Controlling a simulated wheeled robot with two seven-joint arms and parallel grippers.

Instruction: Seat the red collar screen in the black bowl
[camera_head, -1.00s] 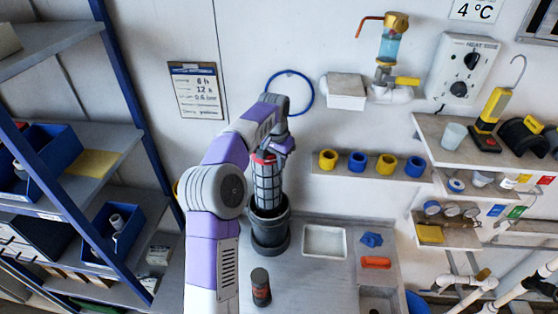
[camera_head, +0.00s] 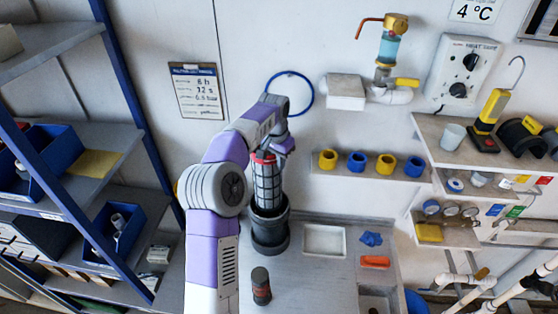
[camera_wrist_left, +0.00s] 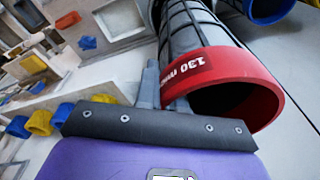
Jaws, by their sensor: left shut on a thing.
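The red collar screen (camera_head: 267,182) is a grey mesh cylinder with a red collar at its top. It stands nearly upright, with its lower end in the mouth of the black bowl (camera_head: 270,236). How deep it sits inside is hidden by the bowl's wall. My left gripper (camera_head: 281,148) is shut on the collar's rim at the top. In the left wrist view, the red collar (camera_wrist_left: 215,66) shows a "130" label, and the gripper's fingers (camera_wrist_left: 165,90) pinch its edge. The black bowl is not clear in that view. My right gripper is not in view.
The bowl stands on a grey bench beside a white tray (camera_head: 325,226). A dark cylinder with a red-brown band (camera_head: 261,286) stands in front. A blue knob (camera_head: 371,239) and an orange block (camera_head: 375,262) lie right. Yellow and blue rings (camera_head: 357,161) line the wall shelf.

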